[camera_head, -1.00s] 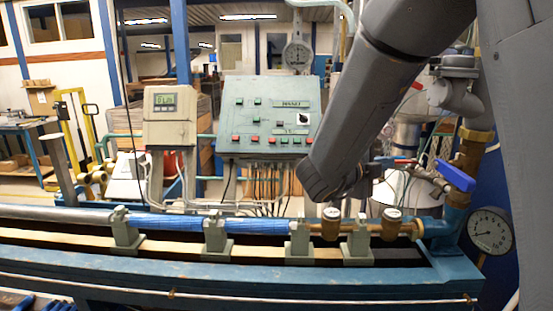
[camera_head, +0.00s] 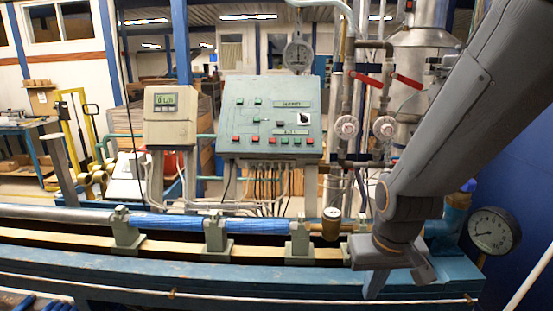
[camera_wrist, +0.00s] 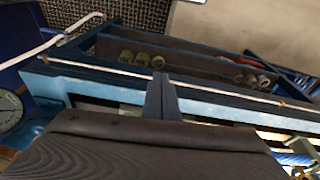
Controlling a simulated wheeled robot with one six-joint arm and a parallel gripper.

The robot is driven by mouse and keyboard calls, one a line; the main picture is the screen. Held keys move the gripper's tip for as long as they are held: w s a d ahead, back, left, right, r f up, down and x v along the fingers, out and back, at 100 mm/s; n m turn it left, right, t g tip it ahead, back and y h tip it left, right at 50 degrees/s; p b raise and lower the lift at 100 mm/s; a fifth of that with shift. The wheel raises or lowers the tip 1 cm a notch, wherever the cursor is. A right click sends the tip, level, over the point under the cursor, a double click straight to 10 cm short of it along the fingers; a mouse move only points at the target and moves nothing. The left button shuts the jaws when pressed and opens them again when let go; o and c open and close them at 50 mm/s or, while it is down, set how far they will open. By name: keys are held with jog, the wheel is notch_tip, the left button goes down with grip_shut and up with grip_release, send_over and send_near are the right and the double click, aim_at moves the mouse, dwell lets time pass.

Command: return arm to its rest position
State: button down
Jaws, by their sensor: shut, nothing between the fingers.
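My gripper (camera_head: 400,274) hangs at the lower right in the head view, at the end of my grey arm. It is over the right end of the blue test bench (camera_head: 230,283), in front of the pipe line. In the wrist view my gripper (camera_wrist: 160,82) shows as dark fingers together, with nothing between them. My arm hides part of the right-hand pipework, including most of the blue-handled valve and the rightmost brass fitting.
A pressure gauge (camera_head: 493,231) stands just right of my arm. A brass meter (camera_head: 331,224) sits on the line to the left. A green control panel (camera_head: 269,117) and a flow display (camera_head: 170,117) stand behind. The wrist view shows a shelf (camera_wrist: 190,60) with several fittings.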

notch_tip(320, 180, down, 12)
jog(key=g+b, duration=0.1)
jog(key=b, duration=0.8)
jog(key=shift+s+r+g, duration=0.2)
jog(key=shift+s+g, duration=0.15)
jog(key=shift+g, duration=0.05)
jog(key=shift+a, duration=0.15)
